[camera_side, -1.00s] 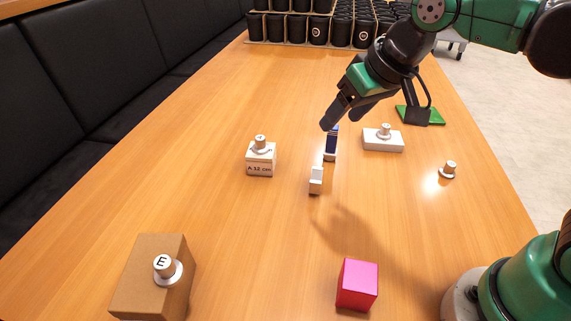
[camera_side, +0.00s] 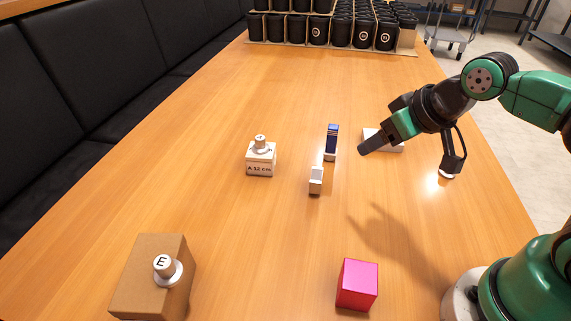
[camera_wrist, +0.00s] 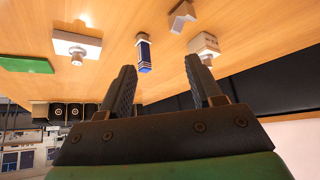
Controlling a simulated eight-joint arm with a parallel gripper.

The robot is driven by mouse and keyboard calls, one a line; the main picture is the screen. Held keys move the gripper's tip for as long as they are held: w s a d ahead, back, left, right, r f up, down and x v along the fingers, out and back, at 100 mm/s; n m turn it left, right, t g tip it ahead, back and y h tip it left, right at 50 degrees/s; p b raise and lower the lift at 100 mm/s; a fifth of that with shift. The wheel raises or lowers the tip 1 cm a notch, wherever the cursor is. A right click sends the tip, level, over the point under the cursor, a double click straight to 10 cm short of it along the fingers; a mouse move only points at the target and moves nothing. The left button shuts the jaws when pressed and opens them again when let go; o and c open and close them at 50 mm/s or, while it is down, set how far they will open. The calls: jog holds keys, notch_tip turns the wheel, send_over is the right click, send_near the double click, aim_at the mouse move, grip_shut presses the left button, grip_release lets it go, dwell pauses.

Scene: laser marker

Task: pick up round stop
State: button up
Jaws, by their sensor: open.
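Several small round knob-like pieces could be the round stop; I cannot tell which one is meant. One silver piece stands on the white block marked A 12 cm (camera_side: 260,170). Another, lettered E (camera_side: 165,266), sits on a brown box (camera_side: 135,285). A third stands on a white box (camera_wrist: 62,42) in the wrist view; my arm hides it in the side view. My gripper (camera_side: 364,148) is open and empty above the table, in front of the white box. Its spread fingers show in the wrist view (camera_wrist: 160,70).
A blue and white bar (camera_side: 332,142) stands near a small white stepped piece (camera_side: 316,180). A pink cube (camera_side: 357,285) is at the front. A green pad (camera_wrist: 25,64) shows in the wrist view. Black containers (camera_side: 340,30) line the far end.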

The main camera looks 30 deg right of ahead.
jog(key=shift+o, duration=0.5)
jog(key=n+g+y, duration=0.7)
jog(key=n+y, duration=0.7)
jog(key=n, duration=0.4)
send_near(170, 258)
jog(key=x, duration=0.7)
jog(key=shift+a, duration=0.2)
jog(key=shift+x, duration=2.75)
grip_shut()
